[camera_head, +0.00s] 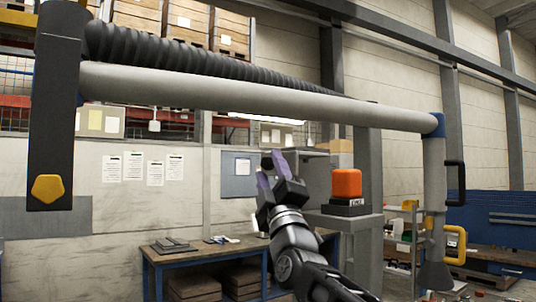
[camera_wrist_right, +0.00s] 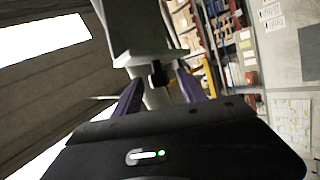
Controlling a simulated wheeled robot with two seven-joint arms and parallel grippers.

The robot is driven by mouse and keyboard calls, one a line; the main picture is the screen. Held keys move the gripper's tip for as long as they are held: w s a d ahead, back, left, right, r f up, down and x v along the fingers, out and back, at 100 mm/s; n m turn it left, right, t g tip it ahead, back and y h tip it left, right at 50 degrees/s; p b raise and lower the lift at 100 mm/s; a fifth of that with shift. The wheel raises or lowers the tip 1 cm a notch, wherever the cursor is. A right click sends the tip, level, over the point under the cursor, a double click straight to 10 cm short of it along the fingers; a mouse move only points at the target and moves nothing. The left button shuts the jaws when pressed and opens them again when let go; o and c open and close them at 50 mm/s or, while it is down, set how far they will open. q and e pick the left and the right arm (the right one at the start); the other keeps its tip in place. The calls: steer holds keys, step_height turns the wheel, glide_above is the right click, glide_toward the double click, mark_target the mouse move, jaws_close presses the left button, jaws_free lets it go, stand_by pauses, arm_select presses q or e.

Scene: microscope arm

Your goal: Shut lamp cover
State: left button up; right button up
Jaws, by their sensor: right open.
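My right gripper (camera_head: 272,172) is raised in the middle of the head view, its two purple fingers apart and empty. A pale grey box-like housing (camera_head: 318,172) stands just right of and behind it, with a flat panel at its top left; I take this for the lamp housing with its cover. In the right wrist view, a grey block (camera_wrist_right: 145,30) with a small black knob (camera_wrist_right: 157,74) shows ahead, the knob appearing between the open fingers (camera_wrist_right: 158,85). I cannot tell whether they touch it. My left gripper is out of view.
An orange block on a black base (camera_head: 347,184) sits on a grey platform (camera_head: 345,221) right of the gripper. A long grey tube (camera_head: 240,94) with a ribbed black hose spans above. A blue-legged workbench (camera_head: 205,252) stands behind. Open air lies left of the gripper.

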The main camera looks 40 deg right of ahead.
steer(key=shift+p+x, duration=0.5)
steer(key=shift+x, duration=0.8)
jaws_close()
stand_by(0.5)
